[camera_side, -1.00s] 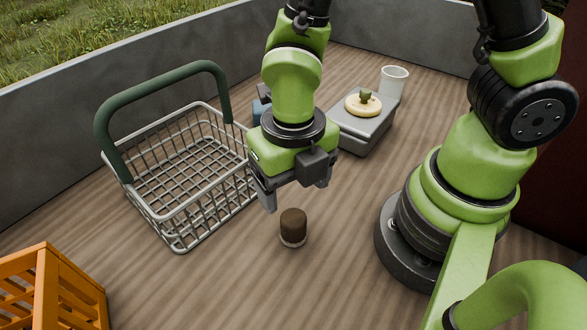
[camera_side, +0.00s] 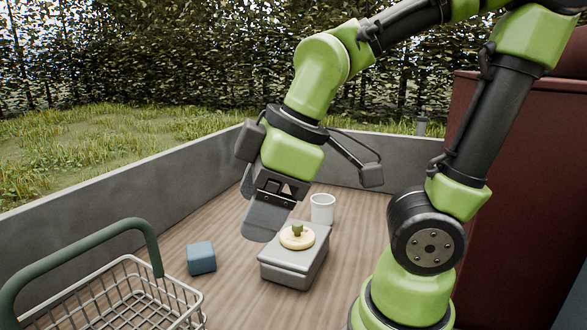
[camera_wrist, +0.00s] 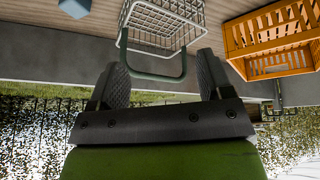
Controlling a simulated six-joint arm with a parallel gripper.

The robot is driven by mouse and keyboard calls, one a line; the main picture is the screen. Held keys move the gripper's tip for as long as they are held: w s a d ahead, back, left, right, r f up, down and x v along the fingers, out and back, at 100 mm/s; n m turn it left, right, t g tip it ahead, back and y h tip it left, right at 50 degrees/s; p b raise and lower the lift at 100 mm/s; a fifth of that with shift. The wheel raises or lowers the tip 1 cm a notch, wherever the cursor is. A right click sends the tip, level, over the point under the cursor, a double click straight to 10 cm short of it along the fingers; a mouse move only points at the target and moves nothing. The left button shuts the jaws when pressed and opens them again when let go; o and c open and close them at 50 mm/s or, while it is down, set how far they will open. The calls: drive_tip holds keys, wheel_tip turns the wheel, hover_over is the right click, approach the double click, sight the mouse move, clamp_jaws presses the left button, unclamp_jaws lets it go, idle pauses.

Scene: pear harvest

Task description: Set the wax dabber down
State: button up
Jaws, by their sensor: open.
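No thing in the current views is one I can surely call the wax dabber. A pale yellow disc with a green knob (camera_side: 297,236) rests on a grey box-shaped stand (camera_side: 290,268); I cannot tell whether it is the dabber. The brown, pale-based cylinder seen earlier on the floor is in neither current view. My gripper (camera_side: 257,207) is raised and tilted, left of the disc in the side view. In the wrist view my gripper (camera_wrist: 160,82) has its two fingers wide apart, with nothing between them.
A white cup (camera_side: 322,208) stands behind the grey stand. A blue block (camera_side: 201,257) lies to its left. A wire basket with a green handle (camera_side: 85,235) is at lower left. An orange crate (camera_wrist: 275,45) shows in the wrist view. Grey walls (camera_side: 120,201) bound the wooden floor.

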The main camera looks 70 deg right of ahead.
drive_tip(key=shift+s+d+r+m+t, duration=0.3)
drive_tip(key=shift+s+r+m+t, duration=0.25)
drive_tip(key=shift+m, duration=1.25)
drive_tip(key=shift+s+d+r+m+t, duration=0.35)
drive_tip(key=shift+s+r+m, duration=0.35)
drive_tip(key=shift+m, duration=1.1)
drive_tip(key=shift+s+d+r+m+t, duration=0.35)
drive_tip(key=shift+s+r+m, duration=0.25)
drive_tip(key=shift+m, duration=1.2)
